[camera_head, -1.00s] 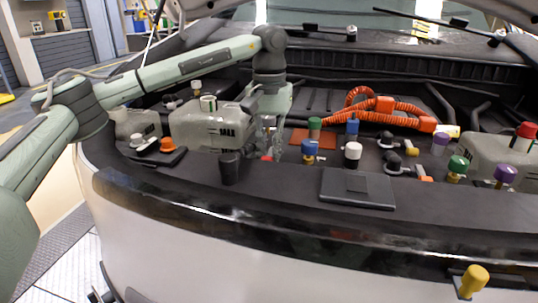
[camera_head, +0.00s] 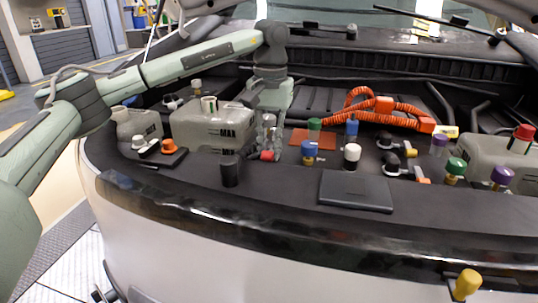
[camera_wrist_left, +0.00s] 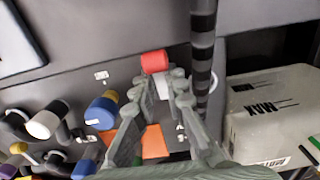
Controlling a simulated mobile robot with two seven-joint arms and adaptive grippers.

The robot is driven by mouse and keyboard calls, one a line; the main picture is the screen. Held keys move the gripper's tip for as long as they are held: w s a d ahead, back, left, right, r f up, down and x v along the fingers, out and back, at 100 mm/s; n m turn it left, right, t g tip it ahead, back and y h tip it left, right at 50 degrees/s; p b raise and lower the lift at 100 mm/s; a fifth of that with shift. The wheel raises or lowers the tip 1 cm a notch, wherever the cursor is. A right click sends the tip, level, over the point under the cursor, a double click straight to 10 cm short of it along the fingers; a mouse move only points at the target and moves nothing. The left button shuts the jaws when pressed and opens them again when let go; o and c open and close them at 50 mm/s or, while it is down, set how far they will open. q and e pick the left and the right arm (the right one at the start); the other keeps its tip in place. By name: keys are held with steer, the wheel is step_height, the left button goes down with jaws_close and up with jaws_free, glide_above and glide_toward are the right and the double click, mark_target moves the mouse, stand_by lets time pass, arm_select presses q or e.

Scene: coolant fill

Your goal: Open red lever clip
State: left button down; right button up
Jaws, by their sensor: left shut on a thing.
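The red lever clip (camera_head: 267,156) shows as a small red end just below my left gripper's fingertips, beside a black cylinder. In the left wrist view the red clip (camera_wrist_left: 155,62) is a short red cylinder with a pale part below it, at the fingertips. My left gripper (camera_head: 268,148) points down into the engine bay and is shut on the clip. It also shows in the left wrist view (camera_wrist_left: 163,84), with a finger on either side of the pale part. The clip's base is partly hidden by the fingers. My right gripper is not in view.
A grey tank (camera_head: 205,128) stands close left of the gripper. A black cylinder (camera_head: 230,170) stands in front. Blue-capped (camera_head: 309,148) and white-capped (camera_head: 352,153) fittings stand to the right, with a flat dark box (camera_head: 356,190) before them. An orange hose (camera_head: 385,106) lies behind.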

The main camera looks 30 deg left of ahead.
arm_select(q)
steer(key=shift+w+r, duration=0.2)
steer(key=shift+r, duration=0.7)
steer(key=shift+w+a+r+p, duration=0.15)
steer(key=shift+w+r+p, duration=0.3)
steer(key=shift+r, duration=0.1)
steer(key=shift+w, duration=0.1)
steer(key=shift+w+a+r, duration=0.2)
steer(key=shift+w+r, duration=0.15)
steer(key=shift+w, duration=0.25)
steer(key=shift+w+a+r, duration=0.15)
steer(key=shift+w+r, duration=0.1)
steer(key=shift+w, duration=0.25)
